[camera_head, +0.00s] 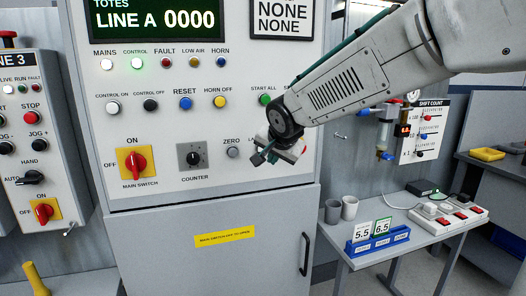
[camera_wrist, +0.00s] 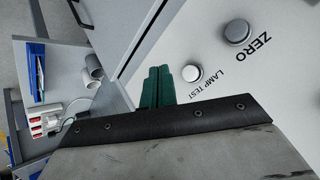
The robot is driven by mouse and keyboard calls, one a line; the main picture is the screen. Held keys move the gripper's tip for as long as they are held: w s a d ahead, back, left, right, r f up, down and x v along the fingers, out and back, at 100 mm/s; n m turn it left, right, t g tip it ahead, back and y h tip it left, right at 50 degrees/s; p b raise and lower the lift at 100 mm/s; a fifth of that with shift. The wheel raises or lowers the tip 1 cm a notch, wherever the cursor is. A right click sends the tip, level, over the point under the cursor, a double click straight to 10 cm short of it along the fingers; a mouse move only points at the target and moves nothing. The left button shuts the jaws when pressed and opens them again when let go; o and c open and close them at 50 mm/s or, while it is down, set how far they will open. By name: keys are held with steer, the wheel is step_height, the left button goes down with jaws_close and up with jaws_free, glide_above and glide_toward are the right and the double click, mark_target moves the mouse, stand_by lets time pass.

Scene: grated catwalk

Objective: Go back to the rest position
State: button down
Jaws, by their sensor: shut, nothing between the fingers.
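My gripper (camera_head: 262,157) is in front of the white control panel (camera_head: 210,130), at the lower right of its buttons in the head view. In the wrist view its two dark green fingers (camera_wrist: 158,88) lie together, shut and empty. The grey ZERO button (camera_head: 232,152) is just left of my gripper in the head view. In the wrist view the ZERO button (camera_wrist: 238,32) and the white LAMP TEST button (camera_wrist: 192,73) are right of the fingers. My arm reaches in from the upper right and hides part of the panel's right side.
The panel's display (camera_head: 152,20) reads LINE A 0000. The red main switch (camera_head: 135,162) and black counter knob (camera_head: 194,158) are at left. Below is a closed cabinet door (camera_head: 215,265). At right, a table (camera_head: 375,252) holds two grey cups, number cards and a switch box.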

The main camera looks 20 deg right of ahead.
stand_by(0.3)
steer(key=s+d+f+n+g, duration=0.1)
steer(key=s+f+n+g, duration=0.1)
steer(key=s, duration=1)
steer(key=s+d+f+n+g, duration=0.1)
steer(key=s+f+n+g, duration=0.1)
steer(key=s, duration=1)
steer(key=s+d+f+n+g+y, duration=0.1)
steer(key=s+f+n+g, duration=0.1)
steer(key=s, duration=1)
steer(key=n+g, duration=0.1)
steer(key=n, duration=0.1)
steer(key=shift+f+n+g, duration=0.15)
steer(key=shift+n+g, duration=0.15)
steer(key=shift+d, duration=0.1)
